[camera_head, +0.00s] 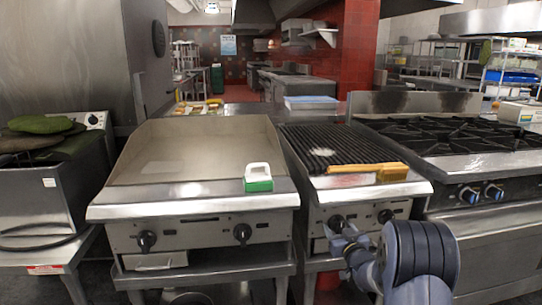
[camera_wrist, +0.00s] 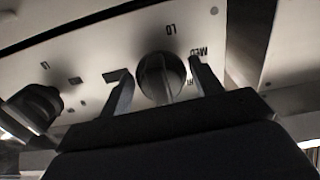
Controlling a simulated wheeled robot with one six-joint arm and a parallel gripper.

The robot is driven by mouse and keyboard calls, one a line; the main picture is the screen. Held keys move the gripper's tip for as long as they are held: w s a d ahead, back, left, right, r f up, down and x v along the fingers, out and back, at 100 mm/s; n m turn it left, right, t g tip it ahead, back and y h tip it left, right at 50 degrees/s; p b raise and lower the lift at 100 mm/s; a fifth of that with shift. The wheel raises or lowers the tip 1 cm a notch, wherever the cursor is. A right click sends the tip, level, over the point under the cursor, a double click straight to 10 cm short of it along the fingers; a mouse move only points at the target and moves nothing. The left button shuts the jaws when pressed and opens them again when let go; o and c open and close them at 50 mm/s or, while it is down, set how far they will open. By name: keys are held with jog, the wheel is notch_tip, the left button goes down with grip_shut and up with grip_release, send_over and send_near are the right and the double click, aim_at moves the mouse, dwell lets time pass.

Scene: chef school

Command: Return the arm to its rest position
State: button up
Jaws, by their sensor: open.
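My arm (camera_head: 418,262) reaches in from the lower right in the head view. My gripper (camera_head: 341,234) is at the front panel of the ribbed grill (camera_head: 325,145), by its left black knob (camera_head: 337,221). In the wrist view my gripper (camera_wrist: 160,72) is open, with one finger on each side of a round dark knob (camera_wrist: 161,78). I cannot tell whether the fingers touch the knob. Panel lettering including "LO" and "MED" shows around it. A second knob (camera_wrist: 36,106) is to the left.
A flat griddle (camera_head: 195,150) stands left of the grill, with a green-and-white block-like tool (camera_head: 258,177) on its front ledge. A yellow-brown brush (camera_head: 368,170) lies across the grill. A burner range (camera_head: 450,137) stands close on the right.

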jog(key=n+p, duration=0.1)
jog(key=n, duration=0.2)
jog(key=shift+d+r, duration=0.1)
jog(key=n+p, duration=0.2)
jog(key=n, duration=0.1)
jog(key=shift+r+n, duration=0.1)
jog(key=shift+n, duration=0.3)
jog(key=shift+s+d+n, duration=0.1)
jog(key=shift+s+n, duration=0.1)
jog(key=shift+n, duration=0.1)
jog(key=s+d, duration=0.1)
jog(key=s, duration=0.9)
jog(key=shift+s+d, duration=0.15)
jog(key=shift+d, duration=0.1)
jog(key=shift+a, duration=0.1)
